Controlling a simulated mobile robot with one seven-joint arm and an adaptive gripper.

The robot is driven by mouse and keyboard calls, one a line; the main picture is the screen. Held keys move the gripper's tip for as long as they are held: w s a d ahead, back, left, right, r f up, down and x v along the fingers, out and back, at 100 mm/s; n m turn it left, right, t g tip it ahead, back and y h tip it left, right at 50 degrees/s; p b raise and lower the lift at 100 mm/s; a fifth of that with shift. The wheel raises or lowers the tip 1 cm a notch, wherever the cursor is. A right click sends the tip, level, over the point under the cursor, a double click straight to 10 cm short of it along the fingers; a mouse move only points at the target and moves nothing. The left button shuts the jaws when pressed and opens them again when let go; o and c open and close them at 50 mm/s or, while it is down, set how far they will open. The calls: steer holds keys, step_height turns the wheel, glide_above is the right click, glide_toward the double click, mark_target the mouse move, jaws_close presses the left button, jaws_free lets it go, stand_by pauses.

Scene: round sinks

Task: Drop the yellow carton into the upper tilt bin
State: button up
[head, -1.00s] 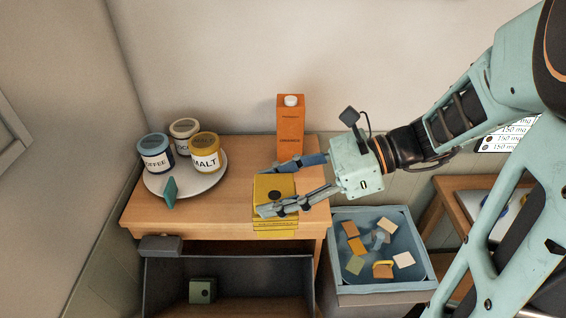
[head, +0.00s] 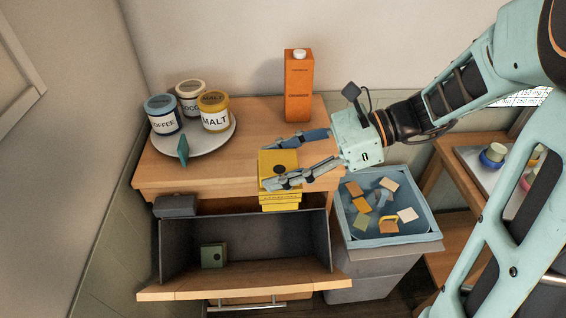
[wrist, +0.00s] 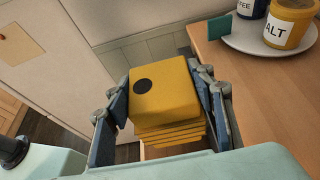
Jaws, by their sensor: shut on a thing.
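The yellow carton (head: 279,161) is a box with a dark round spot on top and banded lower sides. My gripper (head: 302,158) is shut on it, a finger on either side, at the wooden cabinet's front edge in the head view. In the wrist view the carton (wrist: 165,92) sits between both fingers (wrist: 165,105); its underside is hidden. The upper tilt bin (head: 290,250) is tilted open below the cabinet top, dark inside with a wooden front. The carton appears above and behind its opening. A green block (head: 213,255) lies inside it.
On the cabinet top stand an orange carton (head: 298,88) and a white tray (head: 225,145) with several labelled canisters and a teal piece (head: 183,150). A blue-rimmed bin (head: 438,238) of small blocks stands right of the tilt bin. The tilt bin's middle looks clear.

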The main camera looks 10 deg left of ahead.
step_height(320, 180, down, 15)
steer(key=b, duration=1.4)
steer(key=shift+b, duration=0.3)
steer(key=o, duration=1.2)
steer(key=v, duration=1.2)
steer(key=shift+w, duration=0.1)
steer(key=shift+r, duration=0.1)
